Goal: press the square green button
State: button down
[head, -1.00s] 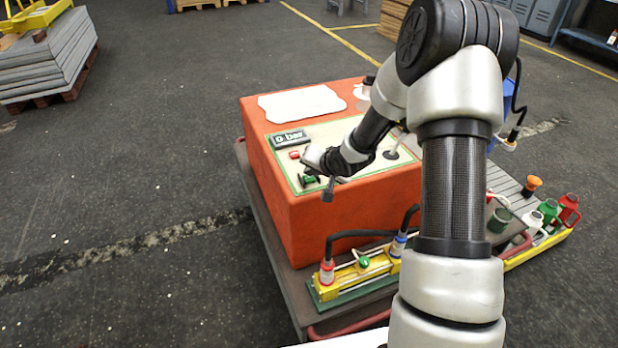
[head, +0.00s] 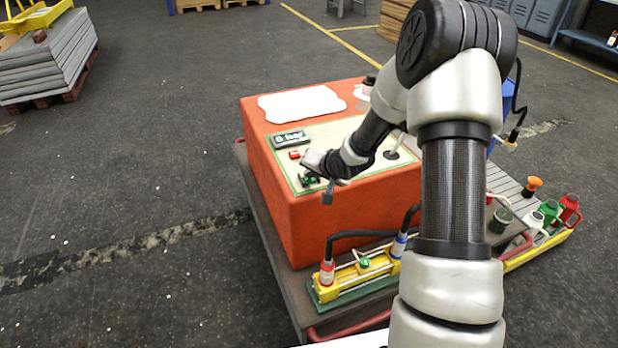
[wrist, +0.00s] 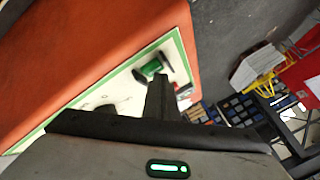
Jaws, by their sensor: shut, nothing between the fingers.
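The square green button (head: 306,181) is at the near left corner of the cream, green-edged panel on top of the orange box (head: 345,212). In the wrist view the green button (wrist: 152,68) shows with dark parts at its sides. My gripper (wrist: 158,84) is shut and empty, its dark fingers pointing at the button's edge. In the head view my gripper (head: 314,175) is right over the button and partly hides it. I cannot tell whether the fingertips touch it.
A red button (head: 294,155) and a dark display (head: 290,140) lie behind the green button. A joystick (head: 392,153) stands to the right on the panel. A yellow unit with hoses (head: 350,278) stands in front of the box.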

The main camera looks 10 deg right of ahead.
aim_at(311, 181)
jog(key=shift+r+p, duration=0.85)
notch_tip(311, 181, up, 5)
jog(key=p, duration=0.4)
jog(key=shift+r, duration=0.1)
dwell(0.6)
